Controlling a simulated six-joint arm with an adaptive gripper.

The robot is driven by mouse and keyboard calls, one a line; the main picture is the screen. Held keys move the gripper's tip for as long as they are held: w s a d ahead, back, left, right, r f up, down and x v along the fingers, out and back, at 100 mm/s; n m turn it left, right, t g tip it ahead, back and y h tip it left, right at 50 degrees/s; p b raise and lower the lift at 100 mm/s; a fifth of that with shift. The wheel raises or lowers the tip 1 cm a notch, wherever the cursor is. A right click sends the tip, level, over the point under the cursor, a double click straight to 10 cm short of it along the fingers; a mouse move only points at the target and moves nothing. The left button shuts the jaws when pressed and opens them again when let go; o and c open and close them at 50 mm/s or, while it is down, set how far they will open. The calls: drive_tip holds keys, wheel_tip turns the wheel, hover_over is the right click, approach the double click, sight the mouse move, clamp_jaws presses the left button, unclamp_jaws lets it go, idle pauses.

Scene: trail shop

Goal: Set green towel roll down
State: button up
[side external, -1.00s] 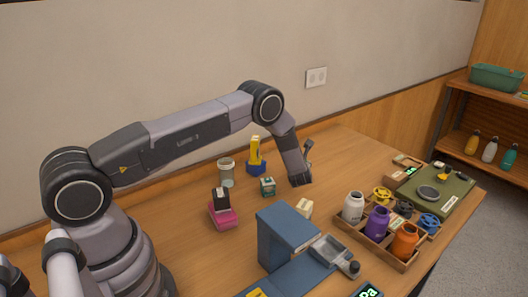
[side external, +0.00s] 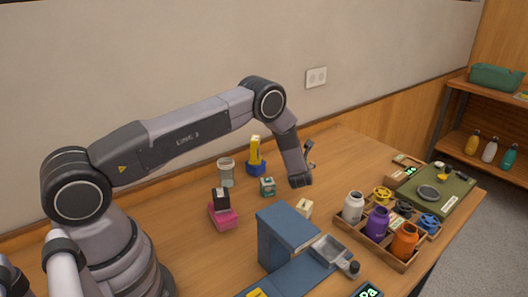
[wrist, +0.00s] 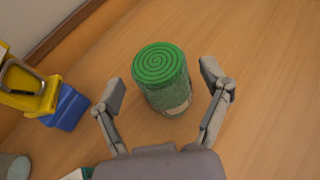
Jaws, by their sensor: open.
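The green towel roll (wrist: 163,82) stands upright on the wooden table in the wrist view, its spiral top facing up and a pale label low on its side. My gripper (wrist: 162,84) is open, with one finger on each side of the roll. A gap shows between the roll and each finger, so neither appears to touch it. In the side external view my wrist hangs low over the back of the table, and the roll is hidden there.
A yellow and blue item (side external: 256,160) stands left of my gripper. A wooden tray (side external: 372,243) with bottles is to the right. Bare table surrounds the roll's right side.

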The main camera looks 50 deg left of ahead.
drive_tip(key=v, duration=1)
drive_tip(key=s+a+r+n+g, duration=0.2)
drive_tip(key=s+r+n, duration=0.3)
drive_tip(key=r, duration=0.3)
drive_tip(key=s+a+r+n+g+y, duration=0.1)
drive_tip(key=s+a+r+n+g, duration=0.1)
drive_tip(key=s+r+n, duration=0.5)
drive_tip(key=s+a+r+n+g, duration=0.2)
drive_tip(key=s+r+n+g, duration=0.1)
drive_tip(key=r, duration=0.7)
drive_tip(key=s+d+r+n+t+h, duration=0.1)
drive_tip(key=s+d+r+n+h, duration=0.1)
drive_tip(key=s, duration=0.6)
drive_tip(key=s+d+r+n+t+h, duration=0.1)
drive_tip(key=s+d+r+n+h, duration=0.2)
drive_tip(key=s+d+n+h, duration=0.2)
drive_tip(key=s+d+r+n+t+h, duration=0.1)
drive_tip(key=s+d+n, duration=0.4)
drive_tip(key=s, duration=0.6)
drive_tip(key=shift+s+d+r+h, duration=0.2)
drive_tip(key=shift+s+r+h, duration=0.15)
drive_tip(key=shift+r+h, duration=0.6)
drive_tip(key=shift+f+h, duration=0.2)
drive_tip(key=shift+h, duration=0.05)
